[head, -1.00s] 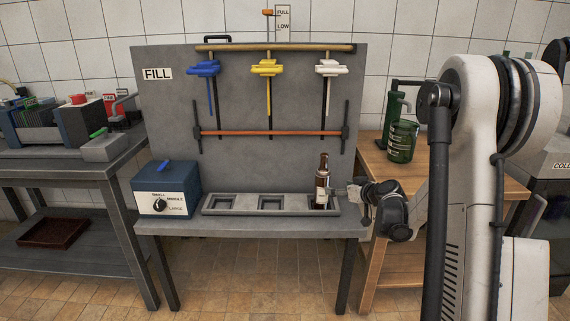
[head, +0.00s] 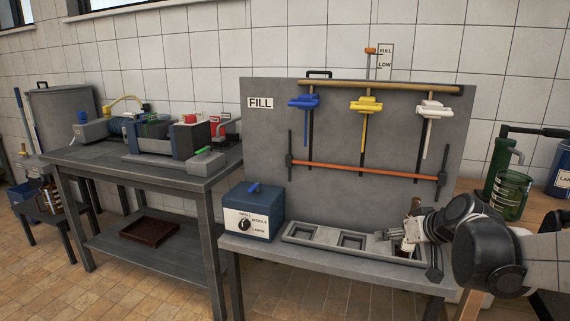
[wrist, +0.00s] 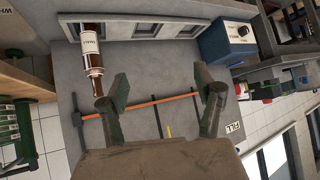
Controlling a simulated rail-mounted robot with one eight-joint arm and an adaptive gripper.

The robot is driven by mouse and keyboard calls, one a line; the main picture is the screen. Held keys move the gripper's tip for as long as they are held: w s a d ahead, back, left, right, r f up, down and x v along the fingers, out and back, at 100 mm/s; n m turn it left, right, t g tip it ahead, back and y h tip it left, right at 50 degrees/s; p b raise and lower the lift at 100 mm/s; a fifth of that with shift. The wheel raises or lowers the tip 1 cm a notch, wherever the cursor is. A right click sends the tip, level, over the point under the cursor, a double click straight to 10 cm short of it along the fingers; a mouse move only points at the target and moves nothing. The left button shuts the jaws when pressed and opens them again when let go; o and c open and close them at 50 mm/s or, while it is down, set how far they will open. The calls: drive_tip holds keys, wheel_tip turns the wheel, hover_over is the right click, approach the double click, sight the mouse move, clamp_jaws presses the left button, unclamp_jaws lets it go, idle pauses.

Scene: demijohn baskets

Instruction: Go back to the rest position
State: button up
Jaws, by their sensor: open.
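My gripper (head: 395,238) is open in front of the fill bench. In the wrist view its two fingers (wrist: 165,95) are spread wide with nothing between them. A brown bottle with a white label (wrist: 92,55) stands to the left of the fingers there, apart from them. In the head view the bottle (head: 414,209) is mostly hidden behind my gripper, at the right end of the grey tray (head: 294,238). The tray's left and middle recesses are empty.
The FILL panel (head: 270,130) carries blue, yellow and white valve handles and an orange bar (head: 360,171). A blue selector box (head: 253,212) stands left of the tray. Green containers (head: 510,195) stand at the right. Another bench (head: 140,172) is at the left.

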drive_tip(key=s+a+f+m+g+h, duration=0.1)
drive_tip(key=s+a, duration=0.3)
drive_tip(key=s, duration=0.9)
drive_tip(key=s+a+g+h, duration=0.15)
drive_tip(key=s+a, duration=0.25)
drive_tip(key=s, duration=0.9)
wheel_tip(320, 180, up, 18)
drive_tip(key=p, duration=1.8)
drive_tip(key=shift+w, duration=0.2)
